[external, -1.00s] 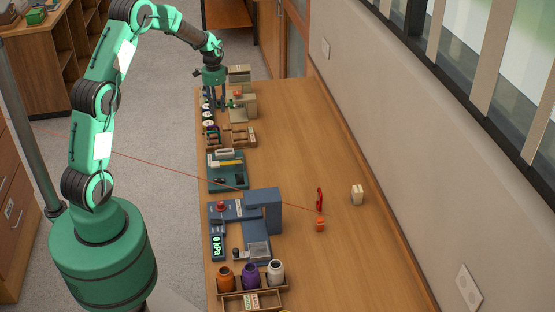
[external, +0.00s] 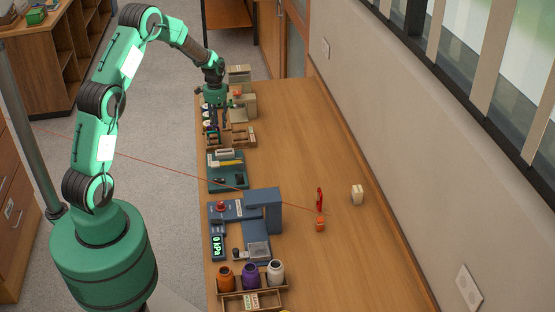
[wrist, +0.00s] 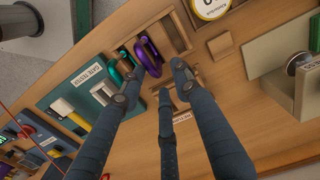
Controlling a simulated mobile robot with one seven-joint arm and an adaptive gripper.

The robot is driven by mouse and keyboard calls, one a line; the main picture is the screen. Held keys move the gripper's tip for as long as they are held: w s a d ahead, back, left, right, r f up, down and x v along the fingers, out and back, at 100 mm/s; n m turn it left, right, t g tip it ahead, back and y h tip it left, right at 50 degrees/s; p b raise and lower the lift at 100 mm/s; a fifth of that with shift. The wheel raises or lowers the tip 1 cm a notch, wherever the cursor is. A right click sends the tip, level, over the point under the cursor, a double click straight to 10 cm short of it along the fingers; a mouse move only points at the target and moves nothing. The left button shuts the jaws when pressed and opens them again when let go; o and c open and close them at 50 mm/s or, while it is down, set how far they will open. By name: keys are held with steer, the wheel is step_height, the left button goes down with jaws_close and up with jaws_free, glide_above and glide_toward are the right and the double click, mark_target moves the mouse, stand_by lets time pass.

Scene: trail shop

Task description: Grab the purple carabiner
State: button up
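The purple carabiner (wrist: 148,56) shows in the wrist view in a small wooden tray (wrist: 177,33), just beyond my fingertips. It is not clearly visible in the external view. A teal carabiner (wrist: 116,72) lies just to its left. My gripper (wrist: 153,86) has its dark blue fingers spread, with nothing between them. The purple carabiner is near the gap between the fingertips, and I cannot tell whether any finger touches it. In the external view my gripper (external: 216,120) points down over the far end of the counter.
A teal gate tester board (wrist: 75,90) with a yellow-handled tool is beside the tray. A beige stand with a spool (wrist: 300,65) is at the right. Nearer on the counter are a blue pressure device (external: 262,200) and several jars (external: 250,275). The counter's wall side is mostly clear.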

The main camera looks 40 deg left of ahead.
steer(key=shift+s+f+b, duration=0.15)
steer(key=shift+f+b, duration=0.3)
steer(key=shift+f, duration=2.15)
steer(key=shift+c, duration=0.3)
jaws_close()
